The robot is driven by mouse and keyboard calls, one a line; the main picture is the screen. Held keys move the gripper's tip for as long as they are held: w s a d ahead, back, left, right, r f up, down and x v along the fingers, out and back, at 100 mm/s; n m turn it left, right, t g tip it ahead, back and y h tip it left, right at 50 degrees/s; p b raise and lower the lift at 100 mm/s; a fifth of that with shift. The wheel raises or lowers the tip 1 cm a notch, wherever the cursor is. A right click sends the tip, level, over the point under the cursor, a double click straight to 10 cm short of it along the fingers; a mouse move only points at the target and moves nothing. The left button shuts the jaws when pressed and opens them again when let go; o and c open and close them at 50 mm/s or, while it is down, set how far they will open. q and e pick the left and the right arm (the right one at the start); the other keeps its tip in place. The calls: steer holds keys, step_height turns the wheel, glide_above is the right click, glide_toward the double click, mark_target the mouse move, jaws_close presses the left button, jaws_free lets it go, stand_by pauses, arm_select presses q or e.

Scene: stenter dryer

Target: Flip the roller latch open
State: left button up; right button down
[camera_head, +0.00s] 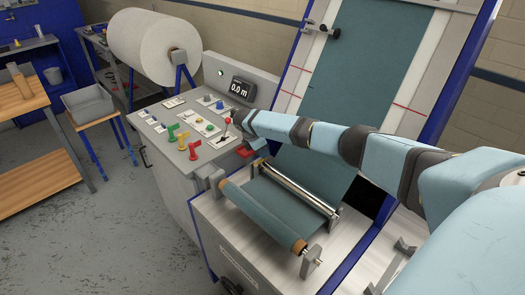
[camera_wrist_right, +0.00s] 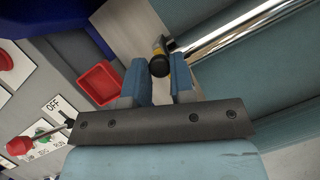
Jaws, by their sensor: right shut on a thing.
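The roller latch (camera_wrist_right: 160,65) shows in the wrist view as a small lever with a yellow band and a black end, at the near end of the chrome roller (camera_wrist_right: 235,28). My right gripper (camera_wrist_right: 159,78) has its two blue fingers on either side of the black end and is shut on it. In the head view my right gripper (camera_head: 256,157) is at the left end of the chrome roller (camera_head: 300,188), and the latch is hidden there. My left gripper is not in view.
The control panel (camera_head: 160,122) with coloured knobs and a red-topped lever (camera_head: 226,124) lies close left of my gripper. A small red tray (camera_wrist_right: 98,84) is beside my fingers. A fabric-wrapped roller (camera_head: 262,217) lies in front. Teal cloth (camera_head: 375,60) rises behind.

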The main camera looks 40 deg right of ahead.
steer(key=shift+a+r+h+p, duration=0.55)
steer(key=shift+h+p, duration=0.35)
steer(key=shift+p, duration=0.45)
steer(key=shift+s+a+r+h+p, duration=0.1)
steer(key=shift+a+h+p, duration=0.2)
steer(key=shift+h+p, duration=0.5)
steer(key=shift+a+r+h, duration=0.1)
steer(key=shift+a+h, duration=0.2)
steer(key=shift+h, duration=0.4)
steer(key=shift+a+h+p, duration=0.5)
steer(key=shift+h+p, duration=0.05)
steer(key=shift+h, duration=0.55)
steer(key=shift+m, duration=0.3)
steer(key=c, duration=1)
jaws_free()
steer(key=shift+r, duration=0.1)
steer(key=shift+a, duration=0.1)
steer(key=v, duration=0.4)
steer(key=b+v, duration=0.1)
steer(key=v, duration=0.8)
steer(key=shift+s+a+r, duration=0.2)
steer(key=shift+a+r, duration=0.05)
